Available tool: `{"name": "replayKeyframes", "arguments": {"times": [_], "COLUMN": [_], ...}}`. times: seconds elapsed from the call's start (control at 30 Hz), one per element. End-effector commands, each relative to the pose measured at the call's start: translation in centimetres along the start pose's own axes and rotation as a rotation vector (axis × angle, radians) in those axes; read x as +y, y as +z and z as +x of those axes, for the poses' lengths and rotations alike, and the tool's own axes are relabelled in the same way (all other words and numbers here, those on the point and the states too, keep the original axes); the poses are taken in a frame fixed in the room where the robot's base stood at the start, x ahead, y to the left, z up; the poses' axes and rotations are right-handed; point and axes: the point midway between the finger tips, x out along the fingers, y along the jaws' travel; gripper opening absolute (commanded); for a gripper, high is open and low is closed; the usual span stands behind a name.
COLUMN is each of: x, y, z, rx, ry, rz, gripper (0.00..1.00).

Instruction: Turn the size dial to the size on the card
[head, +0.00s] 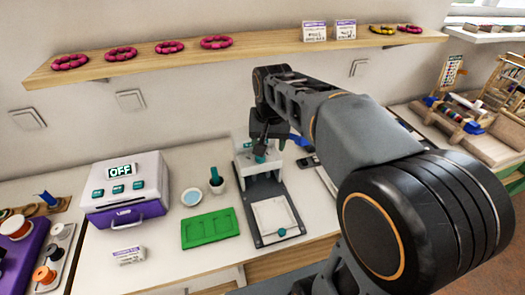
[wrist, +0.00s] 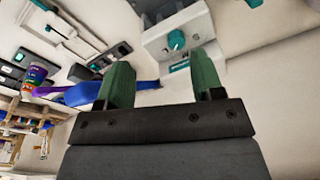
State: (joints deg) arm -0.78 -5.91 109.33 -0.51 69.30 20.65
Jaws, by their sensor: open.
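A teal dial (wrist: 176,40) sits on the face of a white block (wrist: 160,42) in the wrist view, just beyond my fingertips and apart from them. My gripper (wrist: 164,76) is open, with two green fingers and nothing between them. In the head view, my gripper (head: 262,142) hangs in front of the white upright of a dark-based press (head: 262,200), partly hiding it. A small white card (head: 129,255) stands on the table at the front left. Its print and the dial's marks are too small to read.
A white and purple machine (head: 127,190) with an OFF display stands at left. A shelf (head: 120,68) above holds bead rings and two cards (head: 314,31).

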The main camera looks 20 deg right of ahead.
Motion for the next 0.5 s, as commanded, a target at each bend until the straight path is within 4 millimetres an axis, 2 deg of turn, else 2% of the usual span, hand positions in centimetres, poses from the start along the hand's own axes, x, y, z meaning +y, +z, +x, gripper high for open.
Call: {"name": "replayKeyframes", "arguments": {"times": [0.03,0.2,0.33,0.5], "x": [-0.7,-2.1,-2.7,-2.8], "y": [-1.8,-6.0,-7.8,-8.4], "z": [0.0,-0.1,0.2,1.5], "rx": [-0.026,-0.086,-0.110,-0.123], "ry": [0.013,0.051,0.071,0.082], "rz": [0.045,0.185,0.250,0.283], "gripper": [0.61,0.61,0.61,0.61]}}
